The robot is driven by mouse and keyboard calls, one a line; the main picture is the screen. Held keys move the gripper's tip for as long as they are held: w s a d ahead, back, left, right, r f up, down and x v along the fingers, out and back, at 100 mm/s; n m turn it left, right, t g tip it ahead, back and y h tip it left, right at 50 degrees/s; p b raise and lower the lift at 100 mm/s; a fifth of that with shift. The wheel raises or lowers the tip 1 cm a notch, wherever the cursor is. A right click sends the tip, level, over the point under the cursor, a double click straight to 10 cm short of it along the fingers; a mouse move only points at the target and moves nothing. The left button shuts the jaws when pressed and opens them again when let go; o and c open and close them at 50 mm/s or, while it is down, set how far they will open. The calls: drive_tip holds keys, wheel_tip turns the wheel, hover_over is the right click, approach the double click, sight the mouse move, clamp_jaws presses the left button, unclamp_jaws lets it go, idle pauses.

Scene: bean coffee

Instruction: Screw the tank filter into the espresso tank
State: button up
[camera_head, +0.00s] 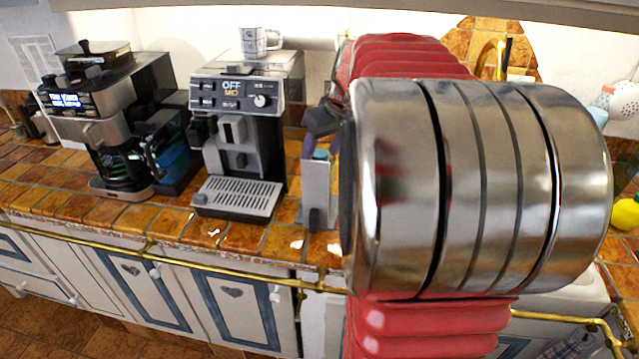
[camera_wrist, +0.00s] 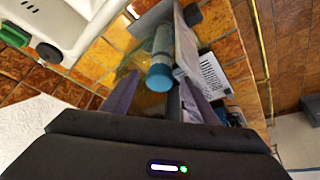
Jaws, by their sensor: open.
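A small cylinder with a blue cap, which looks like the tank filter (camera_wrist: 160,74), stands between the purple fingers of my gripper (camera_wrist: 157,82) in the wrist view. The fingers are open, one on each side of it; contact cannot be told. In the head view, my gripper (camera_head: 312,147) hangs over the counter right of the espresso machine (camera_head: 240,140), beside a small blue top (camera_head: 320,155) above a grey upright panel (camera_head: 317,190). My arm hides much of that area. A clear surface (camera_wrist: 122,72) near the filter may be the espresso tank; I cannot tell surely.
A second coffee maker (camera_head: 92,115) with a glass carafe stands at the left. A patterned mug (camera_head: 258,42) sits on the espresso machine. A brass rail (camera_head: 150,247) runs along the counter's front edge. A white appliance (camera_wrist: 65,25) is at upper left in the wrist view.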

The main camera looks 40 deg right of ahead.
drive_tip(key=shift+d+n+y, duration=0.1)
drive_tip(key=shift+n+y, duration=0.5)
drive_tip(key=shift+n, duration=0.65)
drive_tip(key=shift+d+n+y, duration=0.1)
drive_tip(key=shift+n+y, duration=0.5)
drive_tip(key=shift+n, duration=0.65)
drive_tip(key=shift+c, duration=0.6)
drive_tip(key=c, duration=1)
drive_tip(key=shift+a+m+h, duration=0.15)
drive_tip(key=shift+m+h, duration=0.55)
drive_tip(key=shift+m, duration=0.8)
drive_tip(key=shift+a+m+h, duration=0.1)
drive_tip(key=shift+m+h, duration=0.6)
drive_tip(key=shift+m, duration=0.8)
